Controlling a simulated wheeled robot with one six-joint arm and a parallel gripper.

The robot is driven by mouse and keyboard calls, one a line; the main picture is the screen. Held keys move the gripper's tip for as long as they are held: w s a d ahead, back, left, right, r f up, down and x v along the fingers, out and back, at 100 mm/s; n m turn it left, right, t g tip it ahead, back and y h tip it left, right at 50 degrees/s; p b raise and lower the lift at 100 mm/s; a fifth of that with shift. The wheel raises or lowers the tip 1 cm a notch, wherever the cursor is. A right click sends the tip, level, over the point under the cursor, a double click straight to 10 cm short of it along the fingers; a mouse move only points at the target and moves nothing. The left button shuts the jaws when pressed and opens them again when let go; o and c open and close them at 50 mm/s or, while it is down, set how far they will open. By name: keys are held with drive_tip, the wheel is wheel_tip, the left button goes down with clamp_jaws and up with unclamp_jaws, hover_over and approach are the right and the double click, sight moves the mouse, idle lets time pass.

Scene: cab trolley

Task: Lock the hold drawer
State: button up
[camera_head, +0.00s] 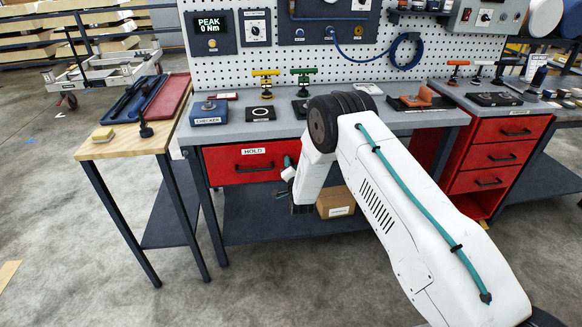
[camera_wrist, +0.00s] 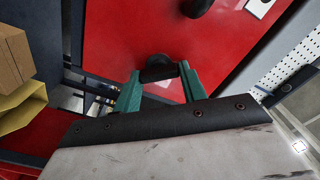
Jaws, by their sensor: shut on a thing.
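The hold drawer (camera_head: 225,166) is a red front under the bench top, with a white HOLD label and a black bar handle (camera_head: 258,168). It looks shut. The red front also fills the wrist view (camera_wrist: 120,30). My gripper (camera_wrist: 160,74) has its green fingers around a small dark knob-like piece (camera_wrist: 158,70) near the drawer front, to the right of the handle in the head view. My arm hides the drawer's right end there. The turn of the dark piece cannot be read.
A wooden side table (camera_head: 125,147) stands left of the bench. The bench top (camera_head: 225,131) carries a checker block and several stands. A cardboard box (camera_head: 335,203) sits on the lower shelf. A red drawer cabinet (camera_head: 490,160) is at right. Floor at front left is clear.

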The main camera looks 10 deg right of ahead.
drive_tip(key=shift+d+f+m, duration=0.1)
drive_tip(key=shift+m, duration=3.5)
drive_tip(key=o, duration=1)
drive_tip(key=s, duration=0.7)
drive_tip(key=shift+s, duration=0.4)
